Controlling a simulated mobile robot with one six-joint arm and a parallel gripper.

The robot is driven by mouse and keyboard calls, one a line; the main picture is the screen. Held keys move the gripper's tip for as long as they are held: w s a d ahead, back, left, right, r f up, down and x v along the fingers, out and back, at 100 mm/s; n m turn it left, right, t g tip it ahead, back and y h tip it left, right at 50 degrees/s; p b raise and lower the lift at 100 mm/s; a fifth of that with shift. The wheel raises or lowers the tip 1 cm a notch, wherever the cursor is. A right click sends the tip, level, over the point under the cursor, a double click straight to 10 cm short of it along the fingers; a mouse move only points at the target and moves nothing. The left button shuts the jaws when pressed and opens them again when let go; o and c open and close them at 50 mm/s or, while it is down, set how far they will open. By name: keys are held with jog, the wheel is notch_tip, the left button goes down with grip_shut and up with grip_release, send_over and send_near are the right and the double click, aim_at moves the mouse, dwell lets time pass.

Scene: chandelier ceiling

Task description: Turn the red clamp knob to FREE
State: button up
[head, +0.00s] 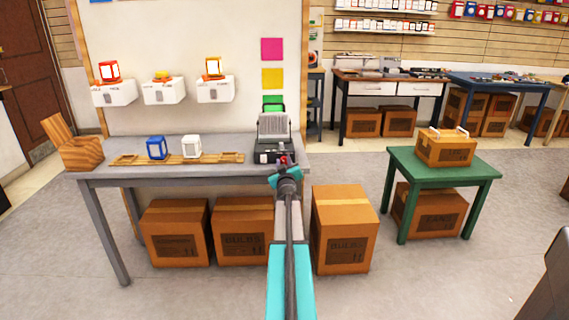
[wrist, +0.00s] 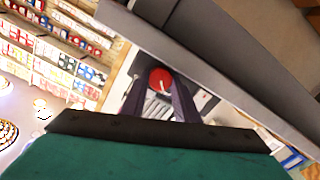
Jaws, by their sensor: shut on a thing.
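The red clamp knob (head: 283,160) is on the dark clamp device (head: 262,152) at the right end of the grey table. In the wrist view the red knob (wrist: 161,79) shows as a round disc with a pale mark, between the two dark fingers. My gripper (head: 284,167) is at the front of the device, with its fingers closed on the knob's sides (wrist: 160,92). The lettering around the knob is too small or hidden to read, so I cannot tell which setting it points to.
The grey table (head: 110,172) also carries a wooden board (head: 215,157) with a blue lantern (head: 156,147) and a white lantern (head: 191,146). Cardboard boxes (head: 345,228) stand below.

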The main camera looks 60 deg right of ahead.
jog(key=o, duration=1.1)
jog(key=shift+w+a, duration=0.15)
jog(key=shift+a, duration=0.05)
jog(key=shift+c, duration=0.2)
jog(key=shift+d, duration=0.1)
jog(key=v, duration=1.4)
